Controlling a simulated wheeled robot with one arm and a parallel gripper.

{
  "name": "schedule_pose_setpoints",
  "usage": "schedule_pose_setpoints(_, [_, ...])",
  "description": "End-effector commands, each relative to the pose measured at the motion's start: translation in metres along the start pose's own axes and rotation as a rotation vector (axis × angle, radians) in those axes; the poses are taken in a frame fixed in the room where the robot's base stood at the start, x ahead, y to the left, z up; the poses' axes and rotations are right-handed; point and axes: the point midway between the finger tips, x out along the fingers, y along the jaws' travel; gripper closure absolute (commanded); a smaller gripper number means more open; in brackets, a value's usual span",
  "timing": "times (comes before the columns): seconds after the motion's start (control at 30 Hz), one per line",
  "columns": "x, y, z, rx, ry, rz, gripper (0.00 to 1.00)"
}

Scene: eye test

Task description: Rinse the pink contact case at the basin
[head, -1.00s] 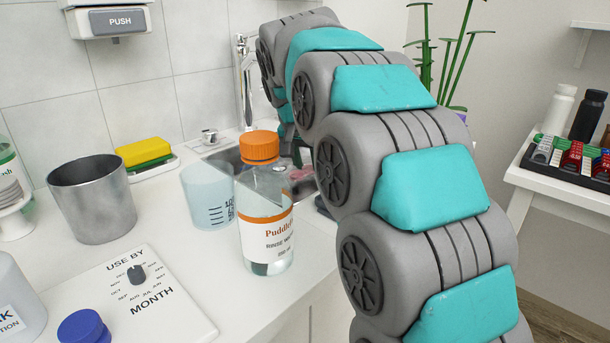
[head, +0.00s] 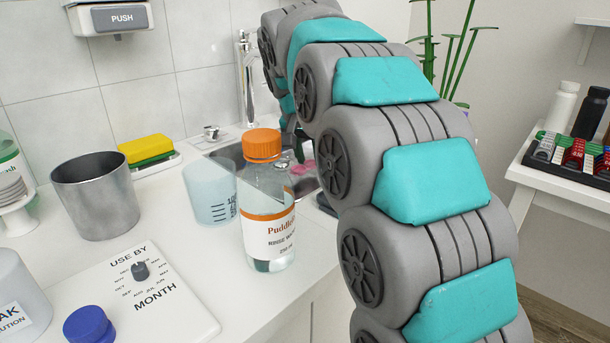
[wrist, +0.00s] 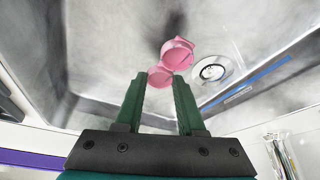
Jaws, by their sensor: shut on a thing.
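The pink contact case (wrist: 178,54) has two round wells and sits between the green fingertips of my gripper (wrist: 160,82) in the wrist view. My gripper is shut on it. The case is over the metal basin (wrist: 85,50), beside the round drain (wrist: 212,71); a dark shadow lies on the basin near it. In the head view the case (head: 303,168) shows as a small pink patch behind the bottle, and the basin (head: 228,152) is largely hidden by my arm and the bottle. A chrome tap (head: 247,85) stands behind the basin. I cannot see any water running.
A clear bottle with an orange cap (head: 262,146) and a translucent measuring cup (head: 209,190) stand at the basin's front edge. A metal tumbler (head: 95,196), a yellow-green sponge (head: 147,148), and a month dial board (head: 165,308) are further left.

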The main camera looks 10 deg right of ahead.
Motion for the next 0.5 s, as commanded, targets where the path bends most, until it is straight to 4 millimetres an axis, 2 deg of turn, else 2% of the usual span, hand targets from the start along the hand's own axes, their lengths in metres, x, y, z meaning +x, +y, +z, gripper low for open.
schedule_pose_setpoints(0.5, [-0.035, 0.000, -0.015, 0.000, 0.002, -0.001, 1.00])
